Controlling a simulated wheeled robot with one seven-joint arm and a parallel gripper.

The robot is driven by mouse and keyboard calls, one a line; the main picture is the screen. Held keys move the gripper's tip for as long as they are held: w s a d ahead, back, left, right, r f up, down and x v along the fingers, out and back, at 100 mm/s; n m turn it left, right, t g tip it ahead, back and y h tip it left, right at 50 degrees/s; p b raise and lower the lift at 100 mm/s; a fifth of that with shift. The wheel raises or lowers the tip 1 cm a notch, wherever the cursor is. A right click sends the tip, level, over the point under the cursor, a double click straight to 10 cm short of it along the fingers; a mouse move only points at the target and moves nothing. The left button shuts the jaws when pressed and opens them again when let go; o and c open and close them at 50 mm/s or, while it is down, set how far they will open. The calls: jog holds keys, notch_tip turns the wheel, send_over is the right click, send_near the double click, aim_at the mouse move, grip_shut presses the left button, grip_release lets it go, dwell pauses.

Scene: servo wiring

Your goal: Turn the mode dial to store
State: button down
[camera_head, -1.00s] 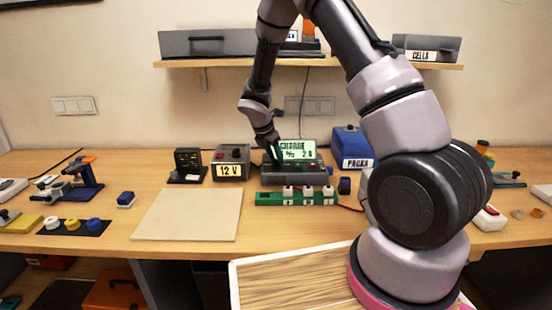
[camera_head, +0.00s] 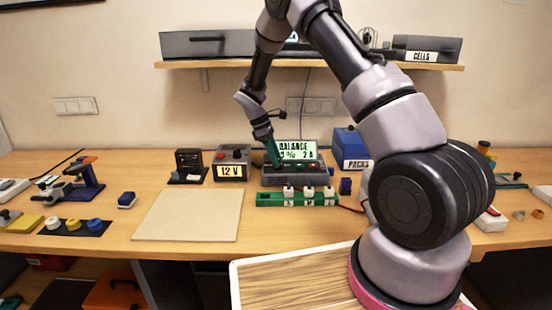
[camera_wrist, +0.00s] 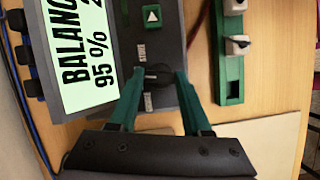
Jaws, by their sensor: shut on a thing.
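The charger (camera_head: 292,179) is a dark grey box at the back of the bench with a lit green screen (camera_head: 295,152). In the wrist view the screen (camera_wrist: 82,55) reads BALANCE and 95 %. In the head view my gripper (camera_head: 273,158) reaches down to the charger, and the dial is hidden there.
A green start-type button (camera_wrist: 152,16) sits beside the dial. A green cell holder (camera_head: 270,200) with several white-topped pieces stands in front of the charger. A 12 V box (camera_head: 231,172) is to its left, a blue PACKS box (camera_head: 350,143) to its right. A bare beige mat (camera_head: 188,214) lies front left.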

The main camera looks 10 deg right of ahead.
jog(key=m+g+y, duration=0.1)
jog(key=m, duration=0.3)
jog(key=shift+w+m, duration=0.15)
jog(key=shift+m, duration=0.15)
jog(key=m, duration=0.2)
jog(key=m+g+y, duration=0.1)
jog(key=m, duration=0.1)
jog(key=shift+d+m+y, duration=0.15)
jog(key=shift+m+y, duration=0.15)
jog(key=shift+m, duration=0.1)
jog(key=shift+c, duration=1.7)
grip_release()
jog(key=shift+g, duration=0.3)
